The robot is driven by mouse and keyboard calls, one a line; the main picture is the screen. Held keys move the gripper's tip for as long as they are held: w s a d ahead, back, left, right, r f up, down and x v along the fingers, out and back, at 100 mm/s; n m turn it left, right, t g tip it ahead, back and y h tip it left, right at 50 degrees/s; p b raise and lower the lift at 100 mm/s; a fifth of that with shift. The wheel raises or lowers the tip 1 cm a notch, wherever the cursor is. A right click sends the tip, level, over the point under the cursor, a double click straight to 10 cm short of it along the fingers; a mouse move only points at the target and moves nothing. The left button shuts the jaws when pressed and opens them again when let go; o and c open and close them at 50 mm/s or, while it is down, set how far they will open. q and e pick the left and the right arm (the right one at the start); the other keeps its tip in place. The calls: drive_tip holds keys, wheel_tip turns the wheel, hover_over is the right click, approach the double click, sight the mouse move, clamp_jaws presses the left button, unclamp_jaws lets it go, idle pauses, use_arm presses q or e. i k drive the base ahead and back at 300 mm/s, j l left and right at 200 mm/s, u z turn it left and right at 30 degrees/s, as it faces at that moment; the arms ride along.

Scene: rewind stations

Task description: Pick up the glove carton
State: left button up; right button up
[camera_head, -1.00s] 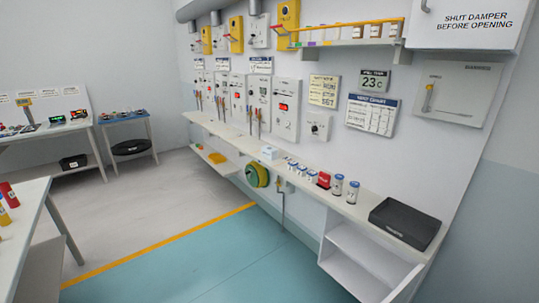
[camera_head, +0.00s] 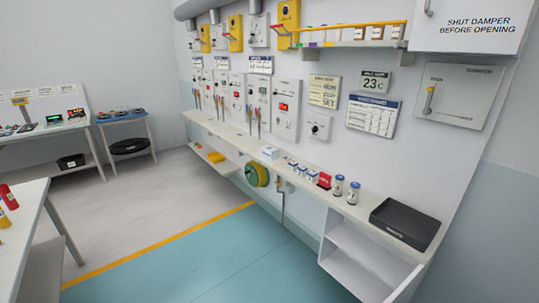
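A small white and light-blue box (camera_head: 270,153) stands on the long wall shelf (camera_head: 225,132), left of a row of small blue-and-white items. It looks like the glove carton, but its label is too small to read. Nothing touches it from above or in front. Neither of my grippers is in view.
A green-yellow reel (camera_head: 257,173) hangs below. A white table (camera_head: 30,205) stands at near left. The teal floor (camera_head: 215,262) in front is clear.

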sight(271, 153)
drive_tip(key=i+j+z, duration=0.1)
drive_tip(key=j, duration=0.25)
drive_tip(key=i+j+z, duration=0.2)
drive_tip(key=i+j, duration=0.15)
drive_tip(key=j, duration=0.35)
drive_tip(key=i+j+z, duration=0.1)
drive_tip(key=i, duration=0.2)
drive_tip(key=i+j+z, duration=0.25)
drive_tip(key=i, duration=0.35)
drive_tip(key=i+j+z, duration=0.15)
drive_tip(key=i, duration=0.4)
drive_tip(key=i+l+z, duration=0.15)
drive_tip(key=i, duration=0.4)
